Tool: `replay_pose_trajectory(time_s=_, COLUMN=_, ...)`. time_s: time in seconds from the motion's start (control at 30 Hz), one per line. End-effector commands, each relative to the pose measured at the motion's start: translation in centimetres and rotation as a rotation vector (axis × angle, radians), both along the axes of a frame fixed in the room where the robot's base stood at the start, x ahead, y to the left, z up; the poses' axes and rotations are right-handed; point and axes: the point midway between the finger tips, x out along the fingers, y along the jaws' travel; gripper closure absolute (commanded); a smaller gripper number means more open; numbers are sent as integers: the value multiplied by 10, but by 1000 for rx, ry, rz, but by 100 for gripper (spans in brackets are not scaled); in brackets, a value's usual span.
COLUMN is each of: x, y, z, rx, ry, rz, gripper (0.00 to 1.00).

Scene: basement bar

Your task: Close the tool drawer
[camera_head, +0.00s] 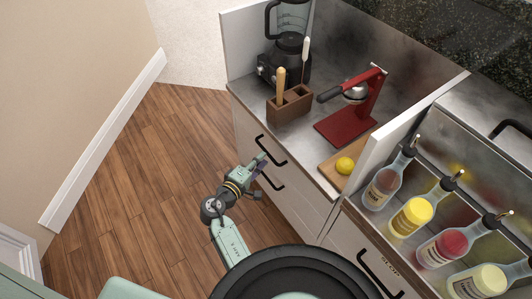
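Two drawer fronts with black handles sit under the left counter, an upper one (249,132) and a lower one (285,205). Neither shows an open interior, and I cannot tell which is the tool drawer or whether either stands slightly out. My gripper (262,175) is just left of these fronts, close to the lower handle (270,181). It partly covers the cabinet face. I cannot tell whether it touches the front, or whether its fingers are open or shut. No held object shows.
The counter holds a blender (286,50), a wooden utensil holder (290,105), a red press (350,115) and a lemon (345,165) on a board. Several bottles (411,215) stand at right above another drawer handle (378,272). Wooden floor (150,190) at left is clear.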

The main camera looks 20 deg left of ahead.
Motion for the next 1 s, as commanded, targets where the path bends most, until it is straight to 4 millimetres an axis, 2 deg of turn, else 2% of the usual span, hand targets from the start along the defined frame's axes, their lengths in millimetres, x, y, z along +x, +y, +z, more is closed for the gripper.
replay_pose_trajectory(time_s=0.1, x=-25, y=7, z=4, rx=0, ry=1, rz=3, gripper=82)
replay_pose_trajectory(time_s=0.2, x=-41, y=12, z=8, rx=1, ry=0, rz=4, gripper=82)
replay_pose_trajectory(time_s=0.4, x=-59, y=17, z=12, rx=1, ry=-1, rz=3, gripper=82)
replay_pose_trajectory(time_s=1.0, x=-62, y=18, z=12, rx=3, ry=0, rz=4, gripper=82)
